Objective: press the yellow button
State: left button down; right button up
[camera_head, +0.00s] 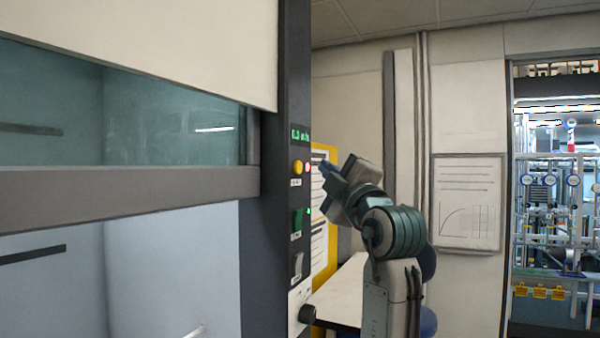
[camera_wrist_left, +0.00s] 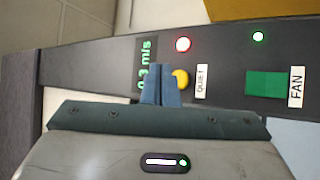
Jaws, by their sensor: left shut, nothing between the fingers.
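The yellow button (camera_head: 297,167) sits on the dark vertical control panel of the fume hood, below the green display. In the left wrist view the yellow button (camera_wrist_left: 181,79) is partly covered by my fingertips, just right of them. My left gripper (camera_head: 324,168) is shut and empty, its blue fingers pointing at the panel from the right, roughly at the button's height. The closed fingertips also show in the left wrist view (camera_wrist_left: 161,86). In the head view a small gap shows between fingertips and button. My right gripper is in neither view.
A red-lit round button (camera_wrist_left: 183,44) and a QUIET label (camera_wrist_left: 202,80) are close to the yellow button. The green FAN switch (camera_head: 298,222) is below it. A black knob (camera_head: 307,314) is lower. A white table (camera_head: 345,290) stands behind my arm.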

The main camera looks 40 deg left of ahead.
pick_arm(q)
jog(key=shift+w+d+b, duration=0.25)
jog(key=shift+d+b, duration=0.1)
jog(key=shift+d, duration=0.9)
